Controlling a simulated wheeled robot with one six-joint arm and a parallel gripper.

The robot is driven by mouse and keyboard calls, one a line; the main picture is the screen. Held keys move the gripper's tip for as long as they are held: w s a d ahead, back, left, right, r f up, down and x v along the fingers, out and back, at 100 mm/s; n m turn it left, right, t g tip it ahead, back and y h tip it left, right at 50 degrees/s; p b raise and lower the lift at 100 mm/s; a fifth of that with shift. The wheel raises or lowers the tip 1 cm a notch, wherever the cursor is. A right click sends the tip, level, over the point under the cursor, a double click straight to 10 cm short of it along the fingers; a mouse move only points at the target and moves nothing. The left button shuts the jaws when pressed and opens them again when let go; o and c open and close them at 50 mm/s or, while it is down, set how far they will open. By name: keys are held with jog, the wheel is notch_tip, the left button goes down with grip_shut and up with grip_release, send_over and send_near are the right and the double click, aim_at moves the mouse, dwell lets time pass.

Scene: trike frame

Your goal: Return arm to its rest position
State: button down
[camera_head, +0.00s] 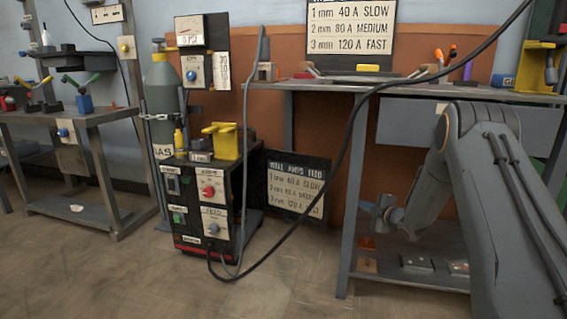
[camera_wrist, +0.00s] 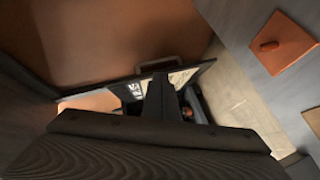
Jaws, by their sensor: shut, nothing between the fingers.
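My arm comes in from the right in the head view and bends down in front of the workbench (camera_head: 330,86). My gripper (camera_head: 380,213) is at its lower end, left of the arm, below the bench top and above the lower shelf. In the wrist view my gripper (camera_wrist: 160,82) shows as dark fingers closed together, with nothing seen between them. The wide dark gripper body fills the bottom of that view. The fingertips are small in the head view.
A welding machine (camera_head: 208,200) stands on the floor left of the bench, beside a gas cylinder (camera_head: 163,100). A black cable (camera_head: 352,150) hangs across the front. A settings board (camera_head: 297,187) leans behind it. The lower shelf (camera_head: 425,279) holds small plates. The front-left floor is clear.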

jog(key=s+a+r+m+g+h, duration=0.1)
jog(key=s+r+m+g+h, duration=0.15)
jog(key=s+m, duration=0.35)
jog(key=s+a+r+m+g+h, duration=0.2)
jog(key=s+r+m+h, duration=0.15)
jog(key=s, duration=0.45)
jog(key=s+a+m+g, duration=0.4)
jog(key=s+m, duration=0.1)
jog(key=s, duration=1.2)
jog(key=s+a+m+g, duration=0.3)
jog(key=s+m, duration=0.1)
jog(key=s, duration=1.2)
jog(key=s+a+r+n+g+y+p, duration=0.25)
jog(key=s+a+r+n+p, duration=0.45)
jog(key=s+a+r+p, duration=1.1)
jog(key=s+d+r+m+p, duration=0.1)
jog(key=d+r+p, duration=0.4)
jog(key=r+p, duration=0.6)
jog(key=d+r+m+h+p, duration=0.1)
jog(key=d+r+m+p, duration=0.3)
jog(key=r+p, duration=0.7)
jog(key=s+d+r+m+h+p, duration=0.1)
jog(key=d+r+m+p, duration=0.1)
jog(key=d+r+p, duration=0.6)
notch_tip(320, 180, up, 4)
jog(key=p, duration=0.3)
jog(key=shift+s+d+f, duration=0.2)
jog(key=shift+s, duration=0.15)
